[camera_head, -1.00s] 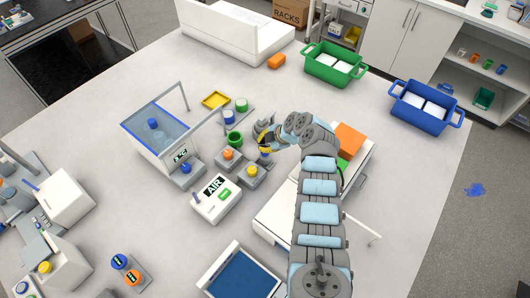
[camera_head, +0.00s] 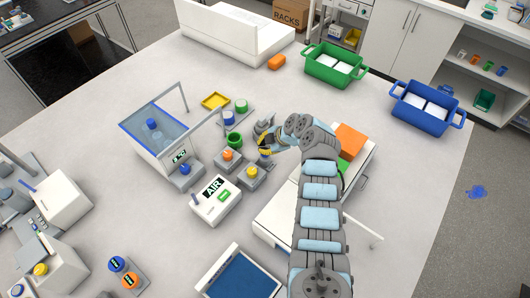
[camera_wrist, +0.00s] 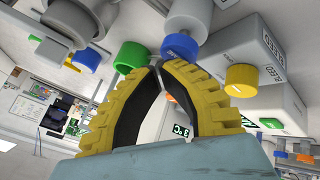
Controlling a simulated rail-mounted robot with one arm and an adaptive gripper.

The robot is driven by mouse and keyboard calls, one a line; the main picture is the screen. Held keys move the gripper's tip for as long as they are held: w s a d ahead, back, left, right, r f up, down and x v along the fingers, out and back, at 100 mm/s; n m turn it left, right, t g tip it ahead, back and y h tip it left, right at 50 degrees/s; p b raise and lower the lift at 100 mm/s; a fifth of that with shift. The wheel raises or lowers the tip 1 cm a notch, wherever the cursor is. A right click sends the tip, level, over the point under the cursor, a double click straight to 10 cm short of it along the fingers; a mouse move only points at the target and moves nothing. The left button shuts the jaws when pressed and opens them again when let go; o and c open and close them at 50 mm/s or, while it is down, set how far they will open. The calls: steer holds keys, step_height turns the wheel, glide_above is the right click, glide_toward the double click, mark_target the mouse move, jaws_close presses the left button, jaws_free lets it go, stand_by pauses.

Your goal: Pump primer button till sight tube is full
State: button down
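My gripper (camera_head: 265,148) has yellow-and-black fingers. In the wrist view its fingertips (camera_wrist: 157,66) meet, with nothing seen between them. They appear just below a round blue cap (camera_wrist: 180,46); whether they touch it is unclear. In the head view the yellow knob (camera_head: 252,171) sits on a grey block just below my gripper. I cannot tell which part is the primer button. No sight tube can be made out. The white box with the AIR display (camera_head: 213,200) stands lower left of my gripper.
An orange knob (camera_head: 228,154) and a green cup (camera_head: 235,140) stand close left of my gripper. A clear water bath (camera_head: 155,130) is farther left. An orange block (camera_head: 349,138) lies right of my wrist.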

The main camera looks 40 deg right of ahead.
steer(key=shift+f+b, duration=0.9)
steer(key=shift+b, duration=0.25)
stand_by(1.3)
steer(key=shift+r, duration=1.35)
steer(key=shift+r, duration=2.55)
stand_by(0.3)
